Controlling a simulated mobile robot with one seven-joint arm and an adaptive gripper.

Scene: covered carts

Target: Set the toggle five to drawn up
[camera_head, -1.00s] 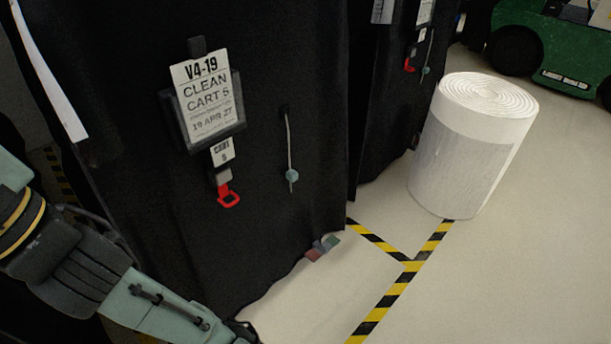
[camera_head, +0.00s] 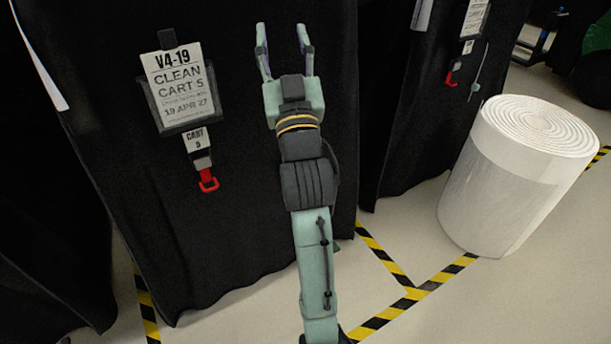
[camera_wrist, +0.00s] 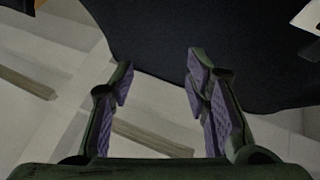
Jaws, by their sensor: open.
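The black cover of cart 5 (camera_head: 110,130) hangs at the left and middle of the head view, with a "CLEAN CART 5" sign (camera_head: 182,88) on it. The cord and the pale toggle to the right of the sign are out of sight in the head view, where my arm covers that part. My gripper (camera_head: 282,40) is open and raised in front of the cover, right of the sign, fingers pointing up in the picture. In the wrist view the open fingers (camera_wrist: 160,65) have nothing between them. Dark cloth (camera_wrist: 220,35) lies beyond them, and no toggle shows there.
A small "CART 5" tag (camera_head: 196,140) with a red hook (camera_head: 208,181) hangs below the sign. A neighbouring covered cart (camera_head: 420,110) with its own toggle (camera_head: 475,87) stands to the right. A white roll (camera_head: 510,180) stands on the floor, near yellow-black tape (camera_head: 388,312).

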